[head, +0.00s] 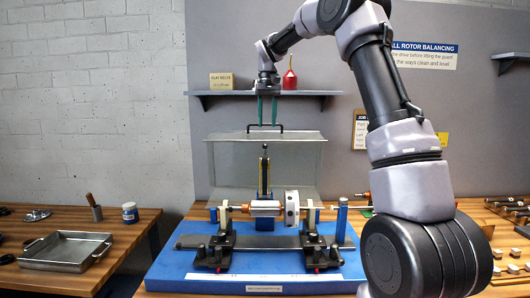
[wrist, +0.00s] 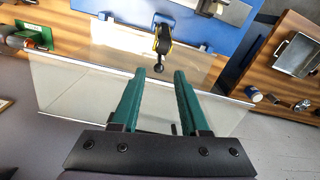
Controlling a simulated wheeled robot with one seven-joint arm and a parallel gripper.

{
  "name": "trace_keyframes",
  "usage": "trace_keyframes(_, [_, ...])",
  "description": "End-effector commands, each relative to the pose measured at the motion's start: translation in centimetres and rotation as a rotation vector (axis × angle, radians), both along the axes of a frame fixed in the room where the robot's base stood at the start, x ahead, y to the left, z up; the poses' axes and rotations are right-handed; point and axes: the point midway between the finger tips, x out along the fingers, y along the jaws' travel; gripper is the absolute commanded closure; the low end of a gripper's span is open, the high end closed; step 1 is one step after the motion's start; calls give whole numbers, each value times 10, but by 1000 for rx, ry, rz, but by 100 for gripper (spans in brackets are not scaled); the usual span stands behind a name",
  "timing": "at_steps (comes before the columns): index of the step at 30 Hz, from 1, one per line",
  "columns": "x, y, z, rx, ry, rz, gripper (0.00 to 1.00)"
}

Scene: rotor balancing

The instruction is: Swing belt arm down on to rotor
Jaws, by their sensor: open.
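The belt arm (head: 264,176) stands upright behind the rotor, yellow and black with a black knob on top. It also shows in the wrist view (wrist: 163,40), its knob just beyond my fingertips. The rotor (head: 265,208) lies level across the two supports, a silver cylinder with a wide pale disc on its right. My gripper (head: 267,122) points down above the belt arm, green fingers apart and nothing between their tips. In the wrist view the open fingers (wrist: 161,76) straddle the line to the knob, apart from it.
The clear guard (head: 225,160) is raised behind the rotor; its black handle (head: 281,128) is close to my fingertips. A shelf (head: 225,93) with a box and red bottle is behind. The blue base (head: 170,268) carries the supports. A metal tray (head: 50,264) sits on the left bench.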

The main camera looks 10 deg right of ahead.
Motion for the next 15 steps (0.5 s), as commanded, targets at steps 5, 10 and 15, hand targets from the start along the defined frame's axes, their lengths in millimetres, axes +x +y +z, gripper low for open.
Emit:
trace_keyframes(5, [21,1,-17,0,31,5,55])
trace_keyframes(10, [23,1,-31,-1,37,5,55])
trace_keyframes(15, [22,2,-62,-1,39,5,55])
